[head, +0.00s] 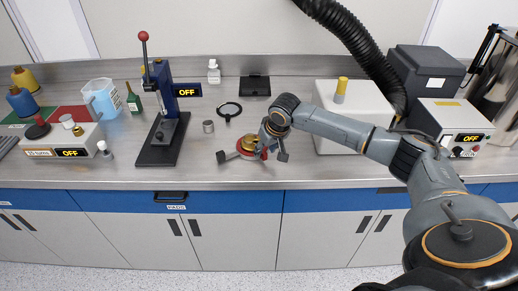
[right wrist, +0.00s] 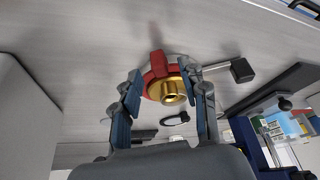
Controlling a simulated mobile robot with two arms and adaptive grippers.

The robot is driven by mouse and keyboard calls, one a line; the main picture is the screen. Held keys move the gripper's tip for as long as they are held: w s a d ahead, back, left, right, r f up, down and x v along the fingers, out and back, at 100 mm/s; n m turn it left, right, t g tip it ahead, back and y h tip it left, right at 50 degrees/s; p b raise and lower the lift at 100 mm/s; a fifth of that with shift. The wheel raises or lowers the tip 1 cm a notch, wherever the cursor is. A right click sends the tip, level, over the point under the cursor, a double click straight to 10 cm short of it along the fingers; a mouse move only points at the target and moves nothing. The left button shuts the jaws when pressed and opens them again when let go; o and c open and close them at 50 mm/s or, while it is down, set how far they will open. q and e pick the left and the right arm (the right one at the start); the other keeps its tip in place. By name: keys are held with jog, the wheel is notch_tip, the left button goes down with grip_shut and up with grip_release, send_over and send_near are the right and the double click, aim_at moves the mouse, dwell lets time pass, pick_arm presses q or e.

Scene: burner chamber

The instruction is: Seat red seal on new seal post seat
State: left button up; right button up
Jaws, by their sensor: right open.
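A red round part with a tab (right wrist: 157,64) and a gold collar (right wrist: 172,91) show between the fingers of my right gripper (right wrist: 161,80) in the right wrist view. The gripper is open, with one finger on each side of them. I cannot tell whether either finger touches. In the head view the gold top (head: 249,142) and a bit of red show on the bench, just left of my right gripper (head: 265,147), which partly hides them. I cannot tell the red seal and its post seat apart for certain. My left gripper is not in view.
A black ring (head: 229,109) and a small metal cylinder (head: 208,127) lie left of the gripper. A lever press (head: 163,130) stands further left. A white box (head: 340,125) stands to the right.

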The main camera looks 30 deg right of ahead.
jog(key=shift+x, duration=1.05)
jog(key=shift+c, duration=0.3)
grip_shut()
jog(key=shift+r, duration=0.15)
